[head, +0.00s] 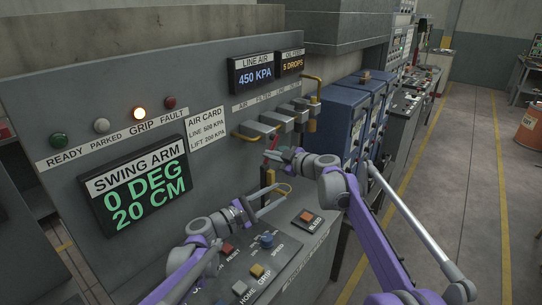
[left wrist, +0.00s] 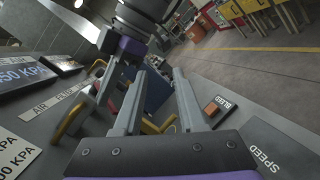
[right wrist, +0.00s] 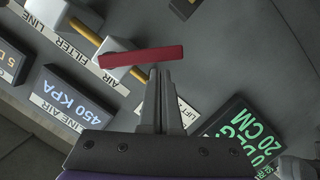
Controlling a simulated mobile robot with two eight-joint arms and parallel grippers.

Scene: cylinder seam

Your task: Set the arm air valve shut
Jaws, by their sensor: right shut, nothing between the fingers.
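The red valve handle (head: 273,147) sits on the upright panel below the filter row, beside yellow pipe. In the right wrist view the red handle (right wrist: 140,56) is a flat bar, slightly tilted, just beyond my fingertips. My right gripper (head: 277,154) is shut and empty, close to the handle; its tips (right wrist: 160,72) overlap the bar's lower edge in the picture, and I cannot tell whether they touch. My left gripper (head: 275,197) is open and empty, lower, above the console; its two fingers (left wrist: 155,80) stand apart. The valve's name label is not readable.
The swing arm display (head: 137,186) reads 0 DEG, 20 CM. The line air display (head: 253,74) reads 450 KPA. The amber GRIP lamp (head: 139,114) is lit. The bleed button (head: 307,216) and blue speed knob (head: 267,240) are on the console. Open floor lies right.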

